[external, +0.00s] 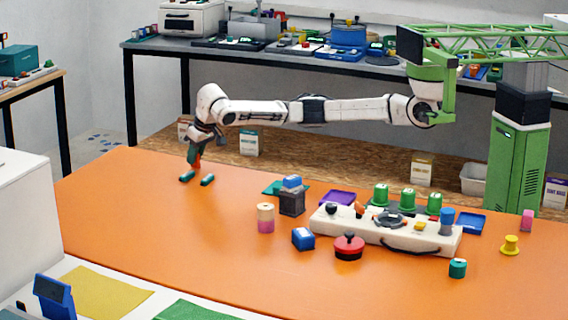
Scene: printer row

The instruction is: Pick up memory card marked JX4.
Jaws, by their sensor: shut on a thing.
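My gripper (197,178) points down low over the far left part of the orange table (150,215). Its teal fingertips stand a little apart, close to the tabletop. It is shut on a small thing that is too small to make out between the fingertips. I cannot tell whether it touches the table. The marking JX4 cannot be read anywhere, so I cannot tell which thing is the memory card.
A cream panel (340,234) with green knobs stands right of centre. A dark box with a blue top (291,200), a pink-and-tan cylinder (265,218), a blue block (303,238) and a red button (348,247) are nearby. The table's left front is clear.

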